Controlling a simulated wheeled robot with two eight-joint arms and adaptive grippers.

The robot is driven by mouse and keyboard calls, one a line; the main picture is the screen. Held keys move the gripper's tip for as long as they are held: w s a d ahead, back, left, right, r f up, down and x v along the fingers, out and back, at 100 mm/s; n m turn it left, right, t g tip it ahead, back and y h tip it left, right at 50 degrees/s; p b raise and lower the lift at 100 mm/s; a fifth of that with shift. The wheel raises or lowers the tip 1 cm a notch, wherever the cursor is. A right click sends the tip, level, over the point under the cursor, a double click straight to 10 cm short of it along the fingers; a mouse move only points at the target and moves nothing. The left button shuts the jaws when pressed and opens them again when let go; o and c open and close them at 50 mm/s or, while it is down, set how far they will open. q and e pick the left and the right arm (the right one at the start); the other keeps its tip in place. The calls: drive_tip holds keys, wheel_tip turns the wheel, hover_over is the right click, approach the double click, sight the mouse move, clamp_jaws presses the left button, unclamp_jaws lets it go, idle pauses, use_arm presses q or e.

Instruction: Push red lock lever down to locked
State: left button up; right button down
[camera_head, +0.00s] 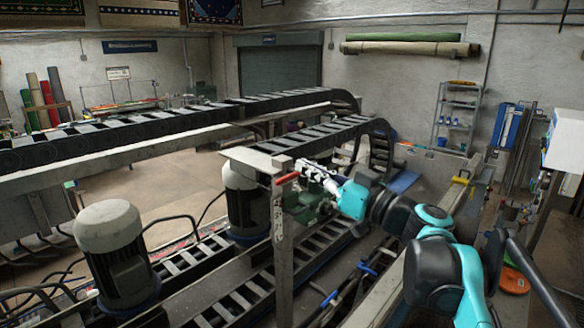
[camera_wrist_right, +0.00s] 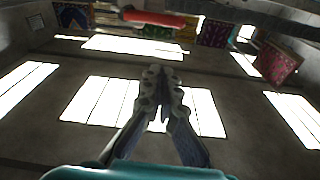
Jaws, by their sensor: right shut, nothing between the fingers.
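The red lock lever (camera_head: 287,178) sticks out near the top of a grey upright post (camera_head: 282,235) in the middle of the head view. It looks close to level, tilted slightly. In the right wrist view the red lever (camera_wrist_right: 153,18) lies across the top edge, beyond the fingertips. My right gripper (camera_head: 308,169) is just to the right of the lever, at about its height. In the wrist view the fingers (camera_wrist_right: 161,78) are together with nothing between them. A gap shows between them and the lever there; contact cannot be confirmed. My left gripper is not in view.
Slatted conveyors (camera_head: 190,122) run behind the post, with another low beside it (camera_head: 240,290). Grey-topped motors (camera_head: 108,222) stand to the left. A green machine part (camera_head: 303,207) sits just below my right gripper. Open floor (camera_head: 140,185) lies at the left.

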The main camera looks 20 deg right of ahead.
drive_tip(key=v, duration=0.4)
drive_tip(key=shift+d+b, duration=0.2)
drive_tip(key=shift+b, duration=0.1)
drive_tip(key=shift+d, duration=0.15)
